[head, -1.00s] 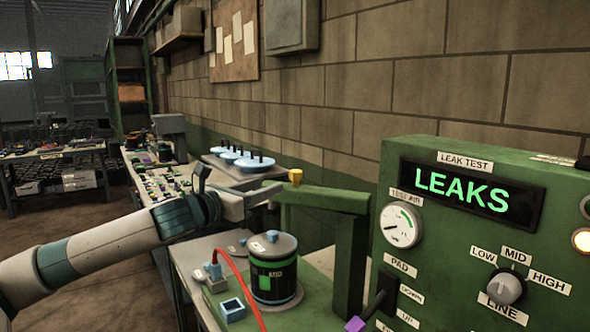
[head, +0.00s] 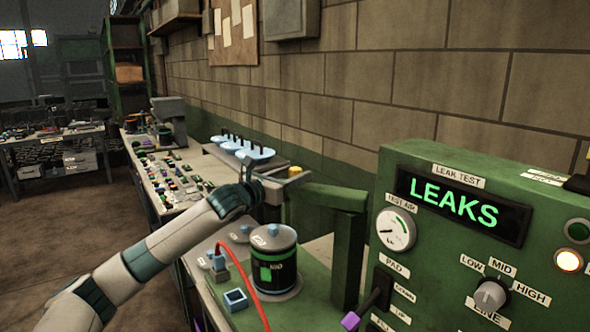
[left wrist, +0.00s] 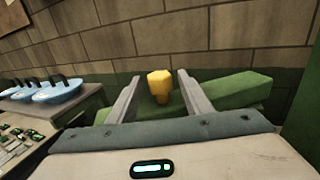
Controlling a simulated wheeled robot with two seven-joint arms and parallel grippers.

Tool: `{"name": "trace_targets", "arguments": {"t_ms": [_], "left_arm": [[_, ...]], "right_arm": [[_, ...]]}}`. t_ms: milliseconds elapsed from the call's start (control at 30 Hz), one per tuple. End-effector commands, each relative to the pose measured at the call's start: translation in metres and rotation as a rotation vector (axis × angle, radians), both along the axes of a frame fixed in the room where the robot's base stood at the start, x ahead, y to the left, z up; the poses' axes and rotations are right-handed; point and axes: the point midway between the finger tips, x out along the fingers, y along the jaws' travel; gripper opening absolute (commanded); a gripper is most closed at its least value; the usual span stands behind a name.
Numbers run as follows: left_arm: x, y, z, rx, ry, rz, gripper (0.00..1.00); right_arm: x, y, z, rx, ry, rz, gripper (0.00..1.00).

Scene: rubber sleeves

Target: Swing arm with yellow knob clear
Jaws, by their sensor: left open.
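The green swing arm (head: 330,195) reaches left from its green post (head: 346,258), above and behind a black-and-green canister (head: 273,262). The yellow knob (head: 294,171) stands at the arm's free end. My left gripper (head: 287,183) is at that end, its fingers at the knob. In the left wrist view the yellow knob (left wrist: 160,86) stands between the two open grey fingers (left wrist: 158,98), with a gap on each side. The green arm (left wrist: 232,90) runs off to the right behind the fingers. My right gripper is not in view.
The leak test panel (head: 440,180) reads LEAKS and stands at the right. A red hose (head: 238,272) curves in front of the canister. Blue discs with black handles (head: 243,149) lie on the bench behind my gripper. A brick wall (head: 330,85) closes the back.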

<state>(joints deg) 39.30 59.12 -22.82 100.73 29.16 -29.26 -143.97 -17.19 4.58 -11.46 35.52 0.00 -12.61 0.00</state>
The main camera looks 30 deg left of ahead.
Motion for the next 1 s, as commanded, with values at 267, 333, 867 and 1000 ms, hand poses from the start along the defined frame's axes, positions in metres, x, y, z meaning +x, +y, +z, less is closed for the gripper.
{"name": "trace_targets", "arguments": {"t_ms": [267, 333, 867, 1000], "left_arm": [[0.0075, -0.001, 0.0003, 0.0, -0.001, -0.001, 0.45], [0.0074, -0.0011, 0.0001, 0.0, -0.001, -0.001, 0.45], [0.0082, -0.0014, 0.0003, 0.0, -0.001, 0.002, 0.0], [0.0125, -0.0027, 0.0005, 0.0, -0.001, 0.016, 0.0]], "right_arm": [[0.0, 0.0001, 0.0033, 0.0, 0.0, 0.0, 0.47], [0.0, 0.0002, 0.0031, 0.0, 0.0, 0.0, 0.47], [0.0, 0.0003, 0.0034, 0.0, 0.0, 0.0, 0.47], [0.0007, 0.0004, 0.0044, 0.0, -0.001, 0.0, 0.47]]}}
